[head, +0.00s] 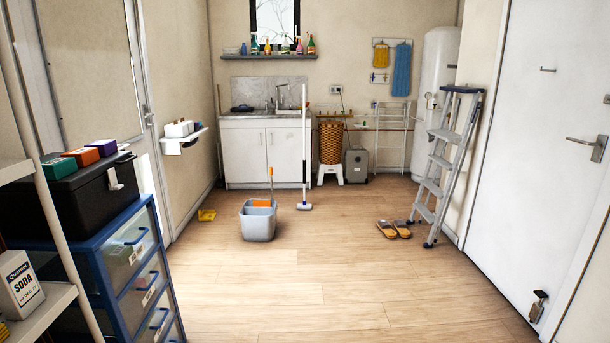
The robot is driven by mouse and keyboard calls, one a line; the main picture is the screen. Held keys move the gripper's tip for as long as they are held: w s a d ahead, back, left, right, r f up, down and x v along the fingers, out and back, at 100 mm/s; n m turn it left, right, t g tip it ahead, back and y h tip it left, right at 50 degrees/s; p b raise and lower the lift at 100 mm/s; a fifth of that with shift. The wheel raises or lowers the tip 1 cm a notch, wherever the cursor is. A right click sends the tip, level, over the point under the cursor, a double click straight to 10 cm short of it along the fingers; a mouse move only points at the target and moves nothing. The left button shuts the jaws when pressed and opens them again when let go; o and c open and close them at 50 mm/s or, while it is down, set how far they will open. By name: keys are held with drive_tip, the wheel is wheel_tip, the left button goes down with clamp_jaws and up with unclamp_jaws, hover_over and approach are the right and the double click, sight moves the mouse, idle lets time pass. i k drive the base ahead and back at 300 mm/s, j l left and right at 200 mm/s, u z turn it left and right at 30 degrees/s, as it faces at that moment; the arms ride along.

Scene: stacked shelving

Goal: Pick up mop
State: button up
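A mop (304,150) with a long thin white pole and a flat pale head stands upright on the wooden floor near the middle of the head view. Its head (304,206) rests on the floor, and its upper pole shows in front of the sink cabinet and counter. The pole seems to stand free, with nothing visibly holding it. A grey bucket (258,224) with an orange part and an orange-tipped handle stands to the left and closer to me. My gripper is not in view.
Wooden floor (300,280) is clear in front of the bucket and mop. A blue drawer unit (130,245) and a shelf (45,315) stand close at left. A yellow dustpan (207,215) lies beyond.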

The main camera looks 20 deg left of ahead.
sight(304, 206)
drive_tip(key=i+u, duration=0.1)
drive_tip(key=u, duration=0.45)
drive_tip(key=i, duration=7.2)
drive_tip(key=i+j+z, duration=0.1)
drive_tip(key=i+z, duration=0.15)
drive_tip(key=i, duration=0.6)
